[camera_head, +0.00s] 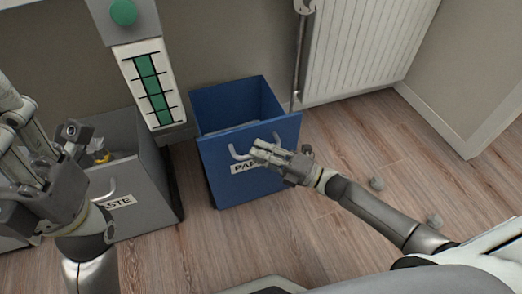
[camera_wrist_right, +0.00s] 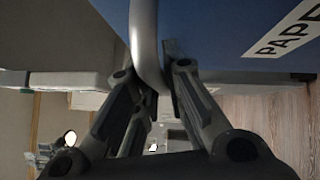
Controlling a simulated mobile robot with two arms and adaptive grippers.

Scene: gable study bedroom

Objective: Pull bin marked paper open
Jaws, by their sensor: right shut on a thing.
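The blue bin marked paper (camera_head: 222,170) stands on the wood floor in the middle of the head view. Its top is open and pale contents show inside. A light curved handle is on its front, above the white label. My right gripper (camera_head: 262,152) is at this handle and covers part of the label. In the right wrist view the jaws (camera_wrist_right: 158,85) are shut around the handle (camera_wrist_right: 146,45), and the label (camera_wrist_right: 290,35) shows at the upper right. My left gripper (camera_head: 75,150) is at the left, in front of the grey bin; its fingers appear apart and empty.
A grey bin (camera_head: 155,190) with a label ending in "ASTE" stands left of the blue bin. A white radiator (camera_head: 365,45) is on the back wall. Floor in front of the blue bin is clear.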

